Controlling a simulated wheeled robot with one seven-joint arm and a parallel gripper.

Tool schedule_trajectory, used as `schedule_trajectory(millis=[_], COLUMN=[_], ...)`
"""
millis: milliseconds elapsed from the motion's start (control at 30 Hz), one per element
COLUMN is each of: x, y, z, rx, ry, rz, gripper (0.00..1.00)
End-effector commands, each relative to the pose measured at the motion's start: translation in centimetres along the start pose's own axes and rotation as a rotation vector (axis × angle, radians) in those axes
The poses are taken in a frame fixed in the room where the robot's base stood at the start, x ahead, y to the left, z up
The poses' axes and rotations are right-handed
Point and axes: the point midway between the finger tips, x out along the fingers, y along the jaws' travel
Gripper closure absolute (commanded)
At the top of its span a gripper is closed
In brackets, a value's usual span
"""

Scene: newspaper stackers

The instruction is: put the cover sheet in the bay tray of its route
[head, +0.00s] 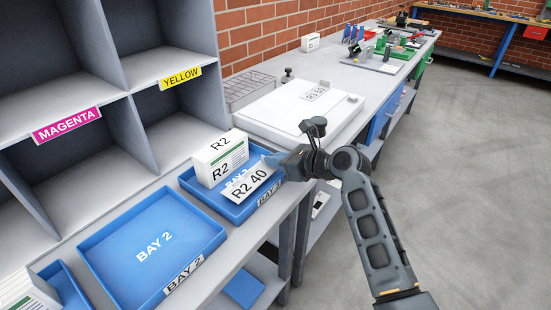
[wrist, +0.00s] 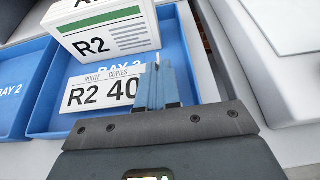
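The cover sheet (head: 250,185) is a white card reading "R2 40"; in the wrist view (wrist: 92,92) it also reads "ROUTE" and "COPIES". My gripper (head: 271,160) is shut on the sheet near its right end, its blue fingers (wrist: 158,85) close together. The sheet is over the front part of the right blue bay tray (head: 187,178); I cannot tell whether it touches the tray. A white newspaper bundle marked "R2" (head: 221,160) sits at the back of this tray.
Another blue tray marked "BAY 2" (head: 120,240) is empty, to the left. Grey pigeonholes with magenta (head: 66,125) and yellow (head: 180,78) labels stand behind. A white flat-topped device with an "R3 50" card (head: 316,93) and a wire basket (head: 248,90) are to the right.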

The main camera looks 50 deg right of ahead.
Motion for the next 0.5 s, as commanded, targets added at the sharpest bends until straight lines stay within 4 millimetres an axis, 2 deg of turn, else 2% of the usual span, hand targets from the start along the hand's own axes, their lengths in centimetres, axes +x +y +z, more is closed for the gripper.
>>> schedule_trajectory(millis=[400, 500], x=[0.31, 0.31], y=[-0.01, -0.01], z=[-0.75, -0.76], rx=[0.0, 0.0], ry=[-0.001, -0.001], rz=[0.0, 0.0], gripper=[1.0, 0.87])
